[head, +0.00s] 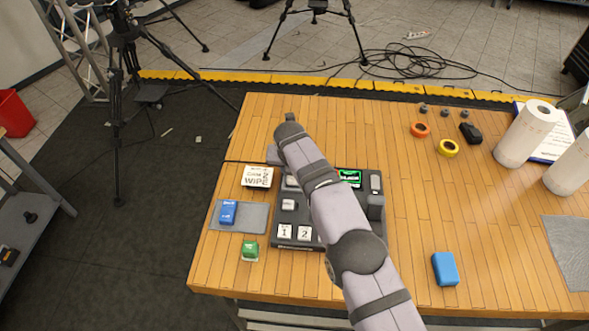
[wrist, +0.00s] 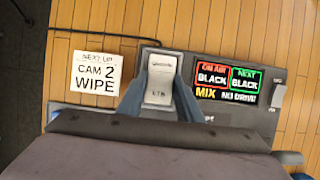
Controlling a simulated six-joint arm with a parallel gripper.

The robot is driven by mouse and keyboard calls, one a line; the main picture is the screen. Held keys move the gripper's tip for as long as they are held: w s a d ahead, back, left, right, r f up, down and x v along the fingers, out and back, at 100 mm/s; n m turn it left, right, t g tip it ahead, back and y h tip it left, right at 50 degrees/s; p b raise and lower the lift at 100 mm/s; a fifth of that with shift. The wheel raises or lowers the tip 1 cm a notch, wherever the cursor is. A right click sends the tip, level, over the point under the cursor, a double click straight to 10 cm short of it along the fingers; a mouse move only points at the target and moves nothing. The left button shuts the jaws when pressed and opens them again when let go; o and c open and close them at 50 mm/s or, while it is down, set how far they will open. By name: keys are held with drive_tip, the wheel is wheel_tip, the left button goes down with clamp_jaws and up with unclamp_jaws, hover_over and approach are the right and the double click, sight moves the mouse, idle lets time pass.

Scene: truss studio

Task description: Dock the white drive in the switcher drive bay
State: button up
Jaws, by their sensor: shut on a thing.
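The white drive (wrist: 161,78), marked 1TB, is between the two blue-grey fingers of my gripper (wrist: 159,97) in the wrist view. My gripper is shut on its sides. The drive lies over the back part of the dark switcher (wrist: 235,117), left of its screen (wrist: 228,82). The screen reads ON AIR BLACK, NEXT BLACK, MIX and NO DRIVE. I cannot tell whether the drive is above the bay or partly in it. In the head view my arm covers the middle of the switcher (head: 283,231) and hides much of the grip.
A blue block (head: 445,268), tape rolls (head: 448,148) and paper rolls (head: 525,133) are right.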

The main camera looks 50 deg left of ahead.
drive_tip(key=shift+f, duration=0.25)
drive_tip(key=o, duration=0.9)
drive_tip(key=shift+c, duration=0.2)
drive_tip(key=shift+p+v, duration=0.7)
drive_tip(key=shift+v, duration=0.2)
drive_tip(key=p+v, duration=0.5)
drive_tip(key=v, duration=0.4)
drive_tip(key=shift+s+d, duration=0.1)
